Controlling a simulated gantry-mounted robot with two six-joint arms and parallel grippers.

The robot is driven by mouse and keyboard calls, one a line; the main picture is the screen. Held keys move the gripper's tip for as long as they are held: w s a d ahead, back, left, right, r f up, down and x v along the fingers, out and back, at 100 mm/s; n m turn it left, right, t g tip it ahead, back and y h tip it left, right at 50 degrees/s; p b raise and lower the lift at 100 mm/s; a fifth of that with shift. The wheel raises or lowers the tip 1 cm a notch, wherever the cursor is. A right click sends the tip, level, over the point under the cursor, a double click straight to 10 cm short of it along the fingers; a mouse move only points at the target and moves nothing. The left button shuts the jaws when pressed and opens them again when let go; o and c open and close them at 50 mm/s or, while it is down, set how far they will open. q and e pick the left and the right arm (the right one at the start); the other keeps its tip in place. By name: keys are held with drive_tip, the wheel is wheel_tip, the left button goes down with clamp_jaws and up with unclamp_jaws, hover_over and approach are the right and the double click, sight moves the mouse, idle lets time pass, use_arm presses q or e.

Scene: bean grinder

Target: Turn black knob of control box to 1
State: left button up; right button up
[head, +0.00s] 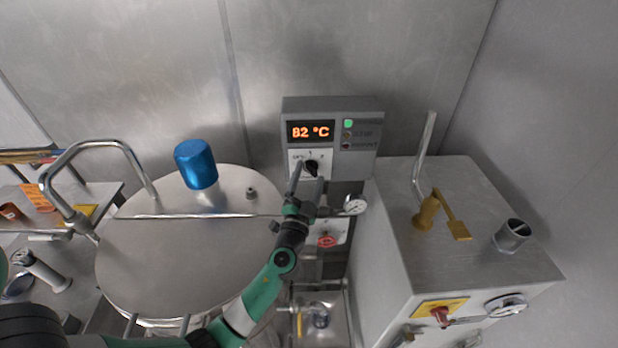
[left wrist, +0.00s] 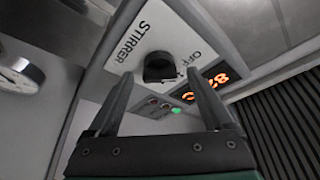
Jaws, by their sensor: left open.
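The grey control box (head: 360,108) is on the back wall, with an orange display reading 82 °C. Its black knob (head: 311,168) sits on a white plate below the display, and OFF shows at its left. My left gripper (head: 306,178) is open, its fingers near the knob. In the left wrist view, the black knob (left wrist: 160,67) appears between and beyond the two fingers of my left gripper (left wrist: 158,92), on a plate marked STIRRER and OFF. Whether a finger touches the knob I cannot tell. My right gripper is not in view.
A large round steel lid (head: 190,250) with a blue cylinder (head: 196,164) on it is at the left. A pressure gauge (head: 355,205) is just below the box. A steel cabinet (head: 470,235) with a yellow handle stands at the right.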

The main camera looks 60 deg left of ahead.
use_arm(q)
clamp_jaws()
drive_tip(key=shift+r+m+h+p, duration=0.2)
drive_tip(key=shift+m+h+p, duration=0.2)
drive_tip(key=shift+m+p, duration=0.3)
drive_tip(key=m+p, duration=0.2)
drive_tip(key=p, duration=0.1)
drive_tip(key=m+h+p, duration=0.1)
drive_tip(key=m+p, duration=0.1)
drive_tip(key=m+h+p, duration=0.1)
drive_tip(key=m+p, duration=0.1)
drive_tip(key=p, duration=0.1)
drive_tip(key=shift+s+r+p, duration=0.1)
drive_tip(key=shift+r+p, duration=0.25)
drive_tip(key=shift+f+m+h+p, duration=0.2)
drive_tip(key=shift+m+h+p, duration=0.3)
drive_tip(key=shift+m+p, duration=0.65)
drive_tip(key=shift+g, duration=0.3)
unclamp_jaws()
